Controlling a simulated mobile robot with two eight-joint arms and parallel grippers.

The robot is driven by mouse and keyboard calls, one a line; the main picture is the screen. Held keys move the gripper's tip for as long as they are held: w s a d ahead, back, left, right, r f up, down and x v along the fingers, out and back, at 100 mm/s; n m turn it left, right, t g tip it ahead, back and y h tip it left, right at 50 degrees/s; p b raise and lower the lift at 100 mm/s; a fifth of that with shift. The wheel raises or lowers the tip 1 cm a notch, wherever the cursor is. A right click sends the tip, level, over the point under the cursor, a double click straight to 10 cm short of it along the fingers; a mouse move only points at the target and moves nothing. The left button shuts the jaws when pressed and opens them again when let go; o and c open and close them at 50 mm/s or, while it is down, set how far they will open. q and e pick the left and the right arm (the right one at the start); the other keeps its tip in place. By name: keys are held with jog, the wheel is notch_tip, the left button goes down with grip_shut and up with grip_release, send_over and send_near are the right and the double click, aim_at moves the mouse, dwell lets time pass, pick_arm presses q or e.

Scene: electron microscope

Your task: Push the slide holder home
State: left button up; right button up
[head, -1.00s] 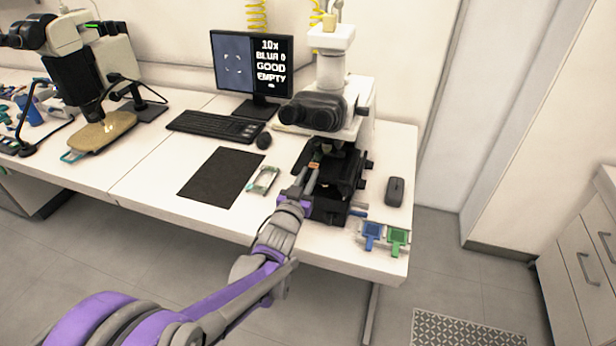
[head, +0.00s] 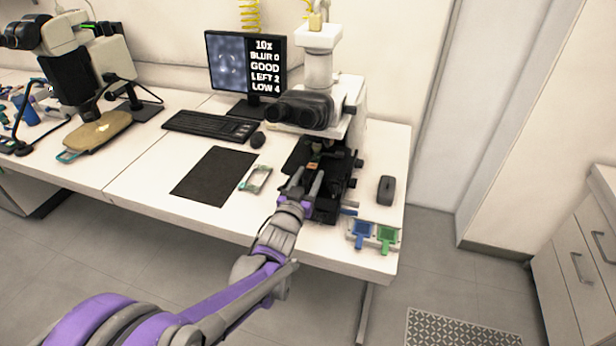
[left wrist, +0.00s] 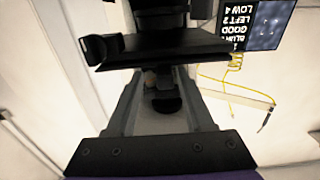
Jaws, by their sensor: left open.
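The microscope (head: 318,105) stands at the right of the bench, with its black stage (head: 338,170) under the eyepieces. A small orange piece (head: 313,165), which looks like the end of a slide holder, shows at the stage's near left side. Most of it is hidden, so its exact seating cannot be told. My left gripper (head: 305,180) is open and empty just in front of the stage. In the left wrist view, its two fingers (left wrist: 160,98) are spread apart below the dark stage edge. The monitor (head: 246,65) reads "10x BLUR 0 GOOD LEFT 2 LOW 4".
Blue (head: 361,234) and green (head: 386,238) holders lie at the front right edge. A pale green frame (head: 257,180) lies beside the black mat (head: 214,176). A dark mouse-like device (head: 386,190) sits right of the microscope. The keyboard (head: 210,127) is behind the mat.

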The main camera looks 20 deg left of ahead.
pick_arm(q)
jog(key=s, duration=1)
jog(key=shift+s+a, duration=0.25)
jog(key=shift+s, duration=0.15)
jog(key=s+f+g+p, duration=0.2)
jog(key=s+g+p, duration=0.7)
jog(key=s, duration=1.4)
jog(key=g, duration=0.3)
jog(key=shift+s+d+f+g+y, duration=0.15)
jog(key=shift+d+f+g+y, duration=0.05)
jog(key=shift+f+g+y, duration=0.1)
